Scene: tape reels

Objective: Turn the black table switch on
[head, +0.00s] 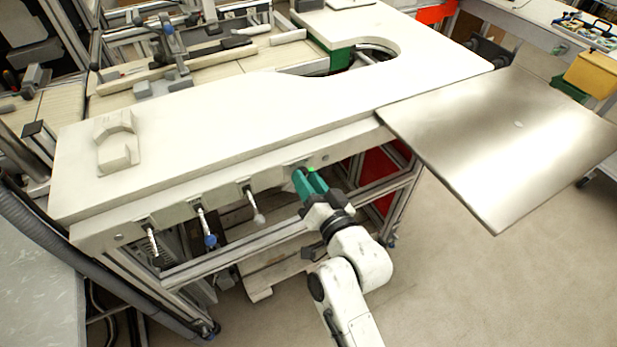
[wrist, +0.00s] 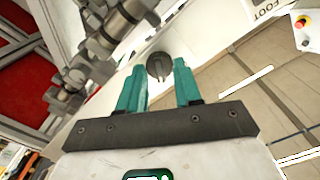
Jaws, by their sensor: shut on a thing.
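The black table switch (wrist: 159,66) is a round dark knob with a raised grip on the pale front panel in the wrist view. My gripper (wrist: 160,72) has its two teal fingers on either side of the knob and is shut on it. In the head view my gripper (head: 304,173) reaches the front edge of the white table (head: 240,110) near its right end. The switch is hidden behind the fingers there. Which way the knob is turned is hard to tell.
Several levers and handles hang from the table front left of my gripper, one with a blue knob (head: 210,240). A metal plate (head: 500,130) juts out on the right. A red button (wrist: 301,22) and a "FOOT" label (wrist: 264,10) show in the wrist view.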

